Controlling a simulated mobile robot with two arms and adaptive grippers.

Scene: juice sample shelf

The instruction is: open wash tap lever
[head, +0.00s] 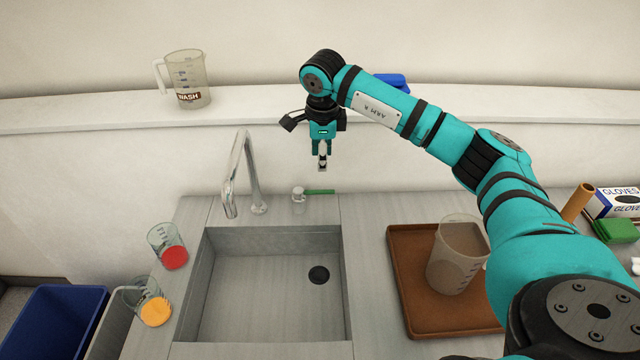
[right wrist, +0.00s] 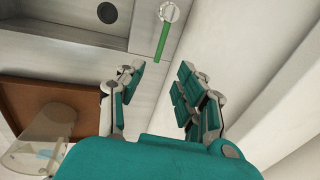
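The wash tap lever (head: 320,192) is a green bar pointing right from its round metal base (head: 298,198), behind the sink. The curved metal tap spout (head: 238,170) stands left of it. In the right wrist view the green lever (right wrist: 161,42) lies beyond the fingertips, with its base (right wrist: 169,12) at the top edge. My right gripper (head: 322,165) hangs fingers-down above the lever, apart from it. In the right wrist view its two fingers (right wrist: 160,78) are spread with nothing between them. My left gripper is out of view.
The sink (head: 260,295) is empty. Beakers with red (head: 172,250) and orange (head: 152,305) contents stand at its left. A brown tray (head: 415,290) holds a large jug (head: 458,260) at right. A WASH jug (head: 187,80) stands on the back ledge (head: 90,115).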

